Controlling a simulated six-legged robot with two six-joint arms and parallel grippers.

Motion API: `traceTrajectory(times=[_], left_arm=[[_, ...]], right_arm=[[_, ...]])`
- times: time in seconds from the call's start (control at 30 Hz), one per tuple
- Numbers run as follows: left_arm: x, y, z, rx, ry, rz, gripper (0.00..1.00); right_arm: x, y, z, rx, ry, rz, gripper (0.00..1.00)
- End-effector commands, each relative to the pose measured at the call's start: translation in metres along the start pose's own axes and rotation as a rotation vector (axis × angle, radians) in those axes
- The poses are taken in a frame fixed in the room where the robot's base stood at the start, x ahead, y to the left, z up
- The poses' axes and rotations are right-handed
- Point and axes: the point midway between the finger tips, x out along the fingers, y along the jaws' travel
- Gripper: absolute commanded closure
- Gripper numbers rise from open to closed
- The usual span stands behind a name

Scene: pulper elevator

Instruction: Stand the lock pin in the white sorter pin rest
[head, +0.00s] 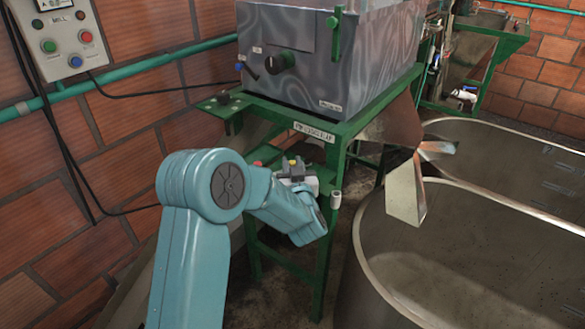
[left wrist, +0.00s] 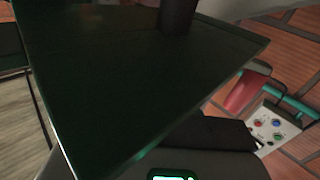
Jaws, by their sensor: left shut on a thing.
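My left gripper (head: 294,170) is under the left front corner of the green sorter stand, beside a green lower rail. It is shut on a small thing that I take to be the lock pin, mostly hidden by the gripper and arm. A small yellow piece (head: 292,160) shows at the gripper; I cannot tell whether it belongs to the pin. A small white cup-like holder (head: 336,200), which looks like the white sorter pin rest, is on the front green leg, just right of the gripper. The left wrist view shows no clear pin. My right gripper is not in view.
The green stand's top (head: 240,101) overhangs the gripper; a dark green plate (left wrist: 130,70) fills much of the left wrist view. Metal tanks (head: 375,260) stand right, with a chute (head: 405,190) above. A control box (head: 62,38) hangs on the brick wall.

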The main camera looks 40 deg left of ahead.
Motion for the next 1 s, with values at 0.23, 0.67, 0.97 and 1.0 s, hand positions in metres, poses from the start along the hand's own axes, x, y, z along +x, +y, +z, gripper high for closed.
traceTrajectory(times=[0.23, 0.67, 0.97, 1.0], left_arm=[[0.000, 0.000, -0.031, -0.001, 0.004, 0.000, 1.00], [0.000, 0.000, -0.143, -0.003, 0.004, -0.001, 1.00], [0.000, -0.002, -0.180, 0.011, 0.007, -0.012, 1.00], [0.000, -0.004, -0.182, 0.015, 0.009, -0.024, 1.00]], right_arm=[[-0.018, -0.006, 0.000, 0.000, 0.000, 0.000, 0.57], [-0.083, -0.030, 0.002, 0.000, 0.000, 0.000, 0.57], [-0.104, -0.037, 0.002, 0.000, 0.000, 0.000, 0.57], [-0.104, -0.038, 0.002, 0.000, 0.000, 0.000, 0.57]])
